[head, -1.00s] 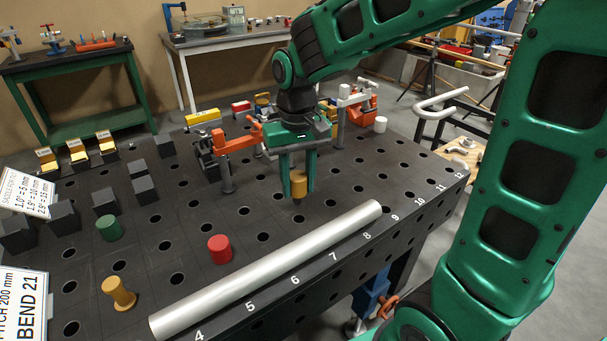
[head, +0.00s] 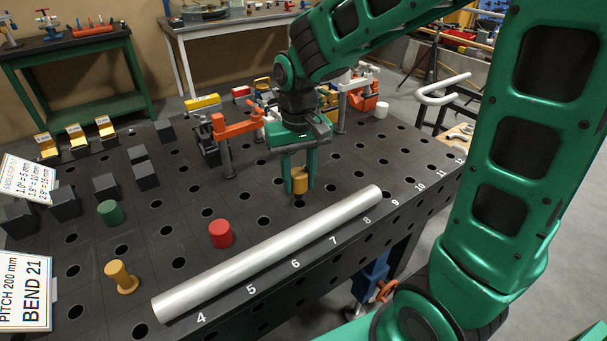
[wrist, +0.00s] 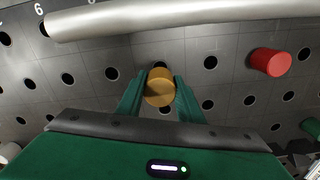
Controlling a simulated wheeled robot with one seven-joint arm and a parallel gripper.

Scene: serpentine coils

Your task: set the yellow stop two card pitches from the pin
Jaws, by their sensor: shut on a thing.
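My gripper (head: 299,186) points straight down and is shut on the yellow stop (head: 299,181), a short yellow cylinder. It is just above or at the plate, beside a hole; I cannot tell if its lower end is in a hole. In the wrist view the yellow stop (wrist: 160,87) sits between the two green fingers. A waisted orange-yellow pin (head: 121,277) stands upright at the front left of the plate. The pitch card (head: 26,291) at the left edge reads "PITCH 200 mm, BEND 21".
A silver tube (head: 270,253) lies along the numbered front edge of the holed black table (head: 165,216). A red cylinder (head: 220,234) and a green one (head: 110,213) stand left of my gripper. Dark blocks (head: 105,187) and an orange clamp (head: 236,127) are farther back.

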